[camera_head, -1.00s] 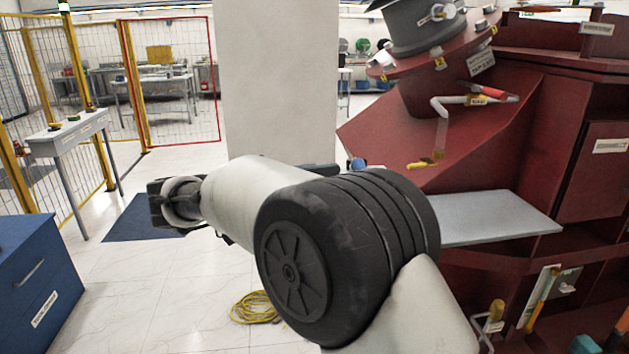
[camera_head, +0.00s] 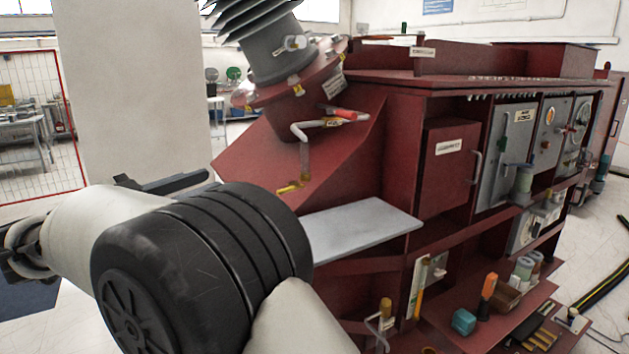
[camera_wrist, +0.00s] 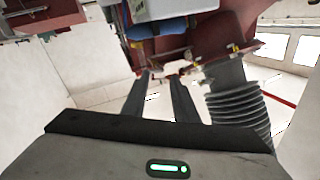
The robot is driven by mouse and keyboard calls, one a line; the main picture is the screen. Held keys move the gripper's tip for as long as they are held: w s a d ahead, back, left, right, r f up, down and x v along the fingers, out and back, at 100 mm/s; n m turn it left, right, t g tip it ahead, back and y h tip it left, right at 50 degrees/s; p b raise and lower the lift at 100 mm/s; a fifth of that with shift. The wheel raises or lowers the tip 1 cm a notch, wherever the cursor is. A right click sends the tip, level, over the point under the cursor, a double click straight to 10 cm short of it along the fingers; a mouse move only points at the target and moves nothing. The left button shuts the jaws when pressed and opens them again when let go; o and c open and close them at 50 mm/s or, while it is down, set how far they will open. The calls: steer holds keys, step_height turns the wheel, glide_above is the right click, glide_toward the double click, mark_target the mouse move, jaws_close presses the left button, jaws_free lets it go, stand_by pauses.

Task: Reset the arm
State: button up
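My arm (camera_head: 200,260) reaches across the lower left of the head view, folded at a large black ribbed joint. Its wrist end (camera_head: 22,248) runs off the left picture edge, so the fingertips do not show clearly there. In the wrist view my gripper (camera_wrist: 160,76) shows two dark fingers standing apart with nothing between them. It is open and empty. In that view the ribbed grey bushing (camera_wrist: 240,108) is on the right, beyond the fingers.
The red transformer (camera_head: 330,170) fills the centre and right, with a grey shelf (camera_head: 360,228) jutting out close behind my arm. The grey bushing (camera_head: 268,45) tops it. A white pillar (camera_head: 145,90) and red-framed fence (camera_head: 40,130) stand behind left. Cables (camera_head: 600,300) lie at right.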

steer(key=w+d+r+n+t+y+p, duration=0.1)
steer(key=w+d+r+n+t+y, duration=0.1)
steer(key=w+d+r+n+y, duration=0.45)
steer(key=w+d+r+n+t+y+p, duration=0.1)
steer(key=w+d+r+n+t+y, duration=0.25)
steer(key=r+y, duration=0.6)
steer(key=s+d+f+g+h+p, duration=0.1)
steer(key=s+d+f+g+h, duration=0.1)
steer(key=s+d+f+g, duration=0.5)
steer(key=s+d+f+n+g+h+p, duration=0.1)
steer(key=s+d+f+g+h, duration=0.2)
steer(key=s+d+f, duration=1.5)
steer(key=s+d+g, duration=0.2)
steer(key=s+g, duration=0.2)
steer(key=s, duration=0.1)
steer(key=shift+s+d+f, duration=0.2)
steer(key=shift+s+f, duration=0.05)
steer(key=shift+s, duration=0.15)
